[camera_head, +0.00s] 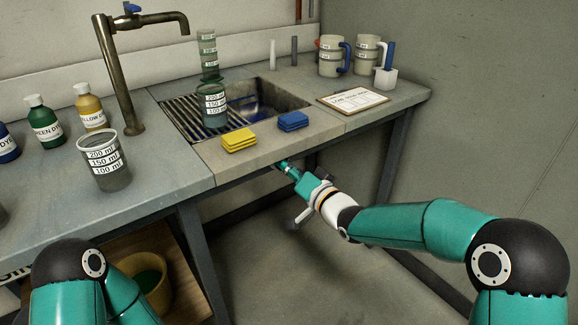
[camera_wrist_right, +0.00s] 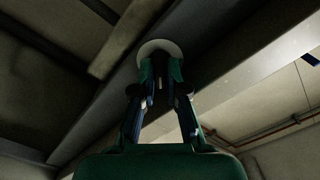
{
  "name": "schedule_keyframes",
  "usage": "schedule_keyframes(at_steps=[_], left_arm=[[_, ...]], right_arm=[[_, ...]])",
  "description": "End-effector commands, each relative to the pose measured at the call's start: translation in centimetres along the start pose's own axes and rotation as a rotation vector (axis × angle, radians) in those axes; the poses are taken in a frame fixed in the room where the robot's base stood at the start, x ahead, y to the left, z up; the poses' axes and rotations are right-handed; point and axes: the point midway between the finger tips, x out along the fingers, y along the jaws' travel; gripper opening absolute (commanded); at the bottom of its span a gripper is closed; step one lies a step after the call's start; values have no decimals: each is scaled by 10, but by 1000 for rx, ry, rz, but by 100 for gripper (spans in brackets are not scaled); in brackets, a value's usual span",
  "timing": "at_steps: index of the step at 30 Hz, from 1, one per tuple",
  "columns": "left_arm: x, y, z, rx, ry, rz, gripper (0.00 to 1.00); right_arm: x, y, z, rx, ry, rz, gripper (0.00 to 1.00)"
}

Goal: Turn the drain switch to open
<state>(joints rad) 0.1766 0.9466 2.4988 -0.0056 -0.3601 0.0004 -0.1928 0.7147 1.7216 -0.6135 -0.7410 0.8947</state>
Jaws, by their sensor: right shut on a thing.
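My right gripper (camera_head: 283,165) reaches in under the front edge of the bench, below the sink. In the right wrist view, the gripper (camera_wrist_right: 160,84) is shut on the drain switch. The switch shows as a pale round plate (camera_wrist_right: 160,47) under the bench, with a dark part between the fingers. The fingers hide most of it, and I cannot tell which way it is turned. In the head view the bench edge hides the switch. My left arm shows at the lower left, but its gripper is out of view.
A sink (camera_head: 262,98) with a slatted rack is set in the bench. A yellow sponge (camera_head: 239,140) and a blue sponge (camera_head: 293,121) lie on its front ledge. A measuring cup (camera_head: 105,165) stands at the left. A yellow bucket (camera_head: 152,287) is below. The floor before my right arm is clear.

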Motion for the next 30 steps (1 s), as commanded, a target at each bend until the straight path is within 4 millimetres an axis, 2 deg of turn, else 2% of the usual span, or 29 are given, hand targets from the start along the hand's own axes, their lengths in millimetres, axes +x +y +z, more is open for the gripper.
schedule_keyframes(at_steps=[1, 12, 13, 15, 25, 30], left_arm=[[0, 0, 0, 0, 0, 0, 90], [0, 0, 0, 0, 0, 0, 90], [0, 0, 0, 0, 0, 0, 90], [0, 0, 0, 0, 0, 0, 90], [-1, 0, 0, 0, 0, 0, 90], [-1, 0, 0, 0, 0, 0, 90]], right_arm=[[0, 2, -7, 9, 14, 3, 0], [-1, 2, -8, 15, 16, 4, 0], [-1, 2, -8, 15, 17, 4, 14], [-1, 2, -7, 15, 16, 4, 23], [-2, 1, -3, 11, 7, 2, 23], [-17, 2, -3, 12, 7, 3, 23]])
